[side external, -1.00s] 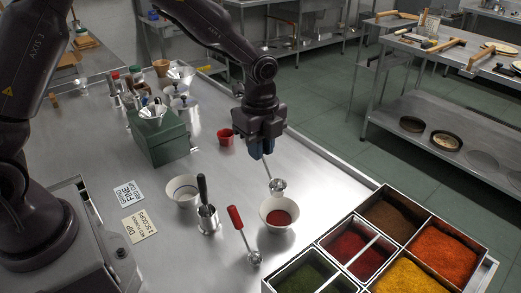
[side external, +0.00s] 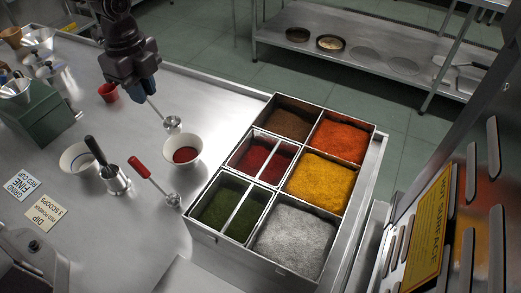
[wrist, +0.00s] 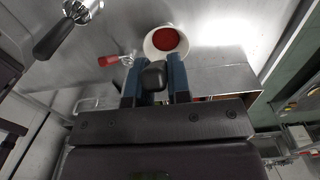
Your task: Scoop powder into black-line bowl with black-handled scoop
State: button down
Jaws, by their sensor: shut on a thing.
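My gripper (side external: 147,88) is shut on the handle of the black-handled scoop (side external: 172,124). The black handle (wrist: 153,77) shows between the blue fingers in the wrist view. The scoop's small metal cup hangs just behind a white bowl (side external: 196,154) holding red powder (side external: 185,155); its contents are not clear. That bowl also shows in the wrist view (wrist: 150,48), beyond the fingers. Another white bowl (side external: 68,160), with a dark line inside, stands further left and looks empty. Red powder (side external: 252,155) also fills one compartment of the divided bin (side external: 232,253).
A red-handled scoop (side external: 150,177) lies before the powder bowl. A metal vessel with a black handle (side external: 116,181) stands beside the lined bowl. A red cup (side external: 108,92), a green box (side external: 40,118) and instruction cards (side external: 45,213) are at left. The bin borders the right.

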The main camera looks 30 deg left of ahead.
jog(key=w+d+r+m, duration=0.1)
jog(key=w+d+m, duration=0.2)
jog(key=d+m, duration=0.35)
jog(key=w+d+r+m+t, duration=0.1)
jog(key=w+d+m, duration=0.1)
jog(key=d+m, duration=0.5)
jog(key=w+d+r+m, duration=0.1)
jog(key=w+d+m, duration=0.3)
jog(key=d, duration=0.5)
jog(key=shift+s+f+t, duration=0.8)
jog(key=shift+s+f, duration=1.2)
jog(key=shift+f, duration=2.95)
jog(key=w+r+g, duration=0.2)
jog(key=w+r, duration=0.1)
jog(key=r, duration=0.6)
jog(key=shift+w+a+g, duration=0.15)
jog(key=shift+g, duration=0.15)
jog(key=shift+r+m, duration=0.15)
jog(key=shift+m, duration=0.1)
